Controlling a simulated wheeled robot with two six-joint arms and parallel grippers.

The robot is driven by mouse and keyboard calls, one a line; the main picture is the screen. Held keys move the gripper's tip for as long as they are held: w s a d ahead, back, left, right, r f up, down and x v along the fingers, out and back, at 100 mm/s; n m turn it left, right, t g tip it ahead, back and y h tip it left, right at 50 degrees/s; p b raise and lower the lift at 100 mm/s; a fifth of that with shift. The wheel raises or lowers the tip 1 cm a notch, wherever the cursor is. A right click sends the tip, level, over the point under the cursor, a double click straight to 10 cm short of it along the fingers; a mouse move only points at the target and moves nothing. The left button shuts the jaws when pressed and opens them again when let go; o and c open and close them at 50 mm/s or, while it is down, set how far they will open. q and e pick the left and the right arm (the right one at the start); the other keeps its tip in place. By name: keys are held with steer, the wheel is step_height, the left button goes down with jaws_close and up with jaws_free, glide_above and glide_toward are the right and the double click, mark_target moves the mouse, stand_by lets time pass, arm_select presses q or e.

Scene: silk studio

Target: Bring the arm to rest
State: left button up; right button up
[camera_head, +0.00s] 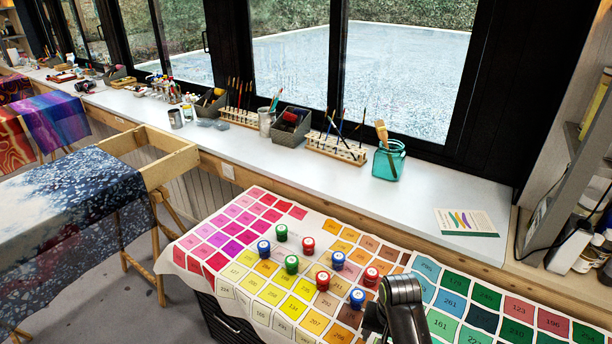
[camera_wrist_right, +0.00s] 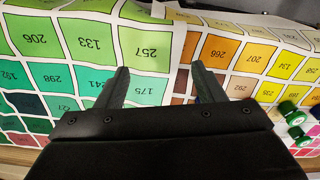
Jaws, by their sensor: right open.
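My right arm (camera_head: 402,308) comes in at the bottom edge of the head view, over the colour-chart cloth (camera_head: 300,214). In the right wrist view my right gripper (camera_wrist_right: 160,72) is open, its two dark fingers apart with nothing between them. It is above the chart, over green and orange swatches. Several small jars with red, blue and green lids stand on the chart, left of my arm, such as a red one (camera_head: 371,277) and a blue one (camera_head: 357,297). My left gripper is not in view.
Green-lidded jars (camera_wrist_right: 288,107) stand at the right in the wrist view. A white window ledge (camera_head: 400,200) runs behind, with a teal glass jar (camera_head: 389,160), brush racks (camera_head: 336,148) and a card (camera_head: 466,222). A wooden frame with dyed fabric (camera_head: 70,205) stands left, with floor between.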

steer(key=s+d+f+n+t, duration=0.1)
steer(key=s+d, duration=0.3)
steer(key=s, duration=0.3)
steer(key=s+d+t, duration=0.1)
steer(key=s+d, duration=0.3)
steer(key=s, duration=0.2)
steer(key=s+d+r+n+t+h, duration=0.1)
steer(key=s+d+r+n, duration=0.15)
steer(key=s, duration=0.45)
steer(key=s+d+r+n+h, duration=0.1)
steer(key=s+d+r, duration=0.1)
steer(key=s+r, duration=0.35)
step_height(320, 180, down, 31)
steer(key=s+d+g+b, duration=0.1)
steer(key=d+b, duration=0.1)
steer(key=b, duration=0.1)
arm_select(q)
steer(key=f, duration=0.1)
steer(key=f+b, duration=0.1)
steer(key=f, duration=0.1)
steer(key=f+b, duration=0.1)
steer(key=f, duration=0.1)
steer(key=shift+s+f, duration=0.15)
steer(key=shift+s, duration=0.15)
arm_select(e)
steer(key=s+a+f+g+y, duration=0.1)
steer(key=s+f, duration=1.3)
steer(key=f, duration=0.2)
steer(key=shift+s+a+f+m, duration=0.35)
steer(key=shift+a+f, duration=0.05)
